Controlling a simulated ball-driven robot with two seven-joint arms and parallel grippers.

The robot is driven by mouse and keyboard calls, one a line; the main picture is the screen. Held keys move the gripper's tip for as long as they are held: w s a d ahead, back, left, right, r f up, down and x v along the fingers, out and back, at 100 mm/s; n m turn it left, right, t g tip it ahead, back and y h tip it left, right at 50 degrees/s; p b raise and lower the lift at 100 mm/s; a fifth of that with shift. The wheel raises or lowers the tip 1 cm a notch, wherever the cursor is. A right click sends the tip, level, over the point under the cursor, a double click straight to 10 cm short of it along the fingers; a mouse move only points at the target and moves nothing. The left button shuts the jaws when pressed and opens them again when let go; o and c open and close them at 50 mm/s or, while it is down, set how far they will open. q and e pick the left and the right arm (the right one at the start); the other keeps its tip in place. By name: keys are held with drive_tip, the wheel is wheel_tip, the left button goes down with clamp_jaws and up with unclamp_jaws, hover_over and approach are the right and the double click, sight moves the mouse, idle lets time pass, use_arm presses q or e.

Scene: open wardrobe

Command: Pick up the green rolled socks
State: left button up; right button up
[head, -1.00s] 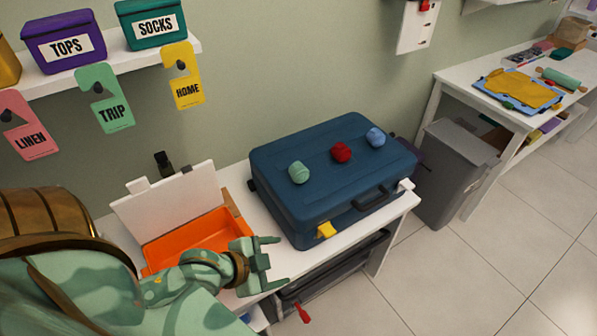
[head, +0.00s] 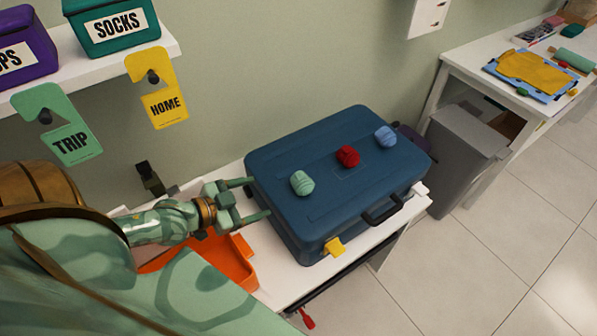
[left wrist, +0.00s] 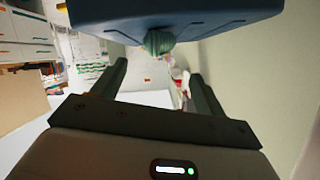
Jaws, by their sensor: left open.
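The green rolled socks (head: 302,183) lie on top of the closed blue suitcase (head: 335,215), near its left end. They also show in the left wrist view (left wrist: 158,41) against the blue suitcase (left wrist: 185,12), beyond and between the fingers. My left gripper (head: 259,197) is open and empty, its fingers pointing right at the suitcase's left side, apart from the socks. In the left wrist view the open left gripper (left wrist: 158,70) shows both fingers with nothing between them. My right gripper is not in view.
Red socks (head: 348,157) and blue socks (head: 385,136) also lie on the suitcase. An orange tray (head: 238,262) sits below my left arm. A shelf with a SOCKS box (head: 112,22) and hanging tags is above left. A grey bin (head: 462,155) stands right of the suitcase.

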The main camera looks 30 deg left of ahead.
sight(296, 183)
use_arm(q)
drive_tip(key=b+x, duration=0.2)
drive_tip(key=x, duration=0.7)
drive_tip(key=shift+w+d+f, duration=0.1)
drive_tip(key=shift+w, duration=0.05)
drive_tip(key=shift+w+d+f, duration=0.1)
drive_tip(key=shift+w+d, duration=0.15)
drive_tip(key=shift+w, duration=0.3)
drive_tip(key=x, duration=0.1)
drive_tip(key=b+x, duration=0.1)
drive_tip(key=x, duration=0.3)
drive_tip(key=shift+w+r, duration=0.1)
drive_tip(key=shift+r, duration=0.25)
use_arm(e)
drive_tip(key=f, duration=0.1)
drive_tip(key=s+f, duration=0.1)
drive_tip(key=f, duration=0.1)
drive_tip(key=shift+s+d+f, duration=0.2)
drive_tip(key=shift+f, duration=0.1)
use_arm(q)
drive_tip(key=c, duration=0.5)
drive_tip(key=shift+c, duration=1.2)
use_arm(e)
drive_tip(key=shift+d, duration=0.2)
